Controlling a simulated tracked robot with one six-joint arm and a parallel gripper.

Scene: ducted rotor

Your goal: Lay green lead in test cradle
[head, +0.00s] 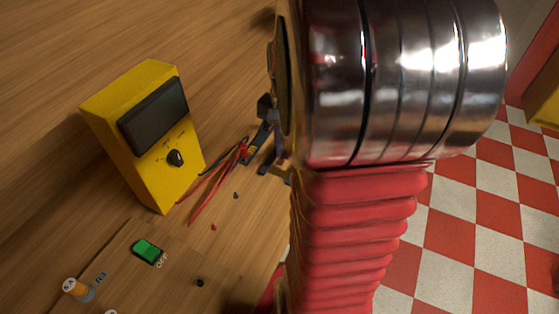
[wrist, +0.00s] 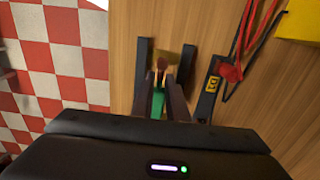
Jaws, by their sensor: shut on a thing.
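My gripper (wrist: 163,90) is shut on the green lead (wrist: 158,104), which shows between the dark fingers in the wrist view. A copper-coloured tip (wrist: 161,65) points away from me. Two dark upright rails, the left one (wrist: 143,62) and the right one (wrist: 187,66), stand on either side of the lead, with a brass-coloured block (wrist: 168,58) between them; these look like the test cradle. I cannot tell whether the lead touches them. In the head view my arm hides the gripper and lead; dark cradle parts (head: 266,106) show at its left edge.
A black strip with a yellow label (wrist: 209,90) lies right of the cradle, with red and black leads (wrist: 245,45) beside it. A yellow meter (head: 142,130) stands on the wooden bench (head: 60,190). A green switch (head: 147,251) is marked OFF. Red-white floor lies beyond.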

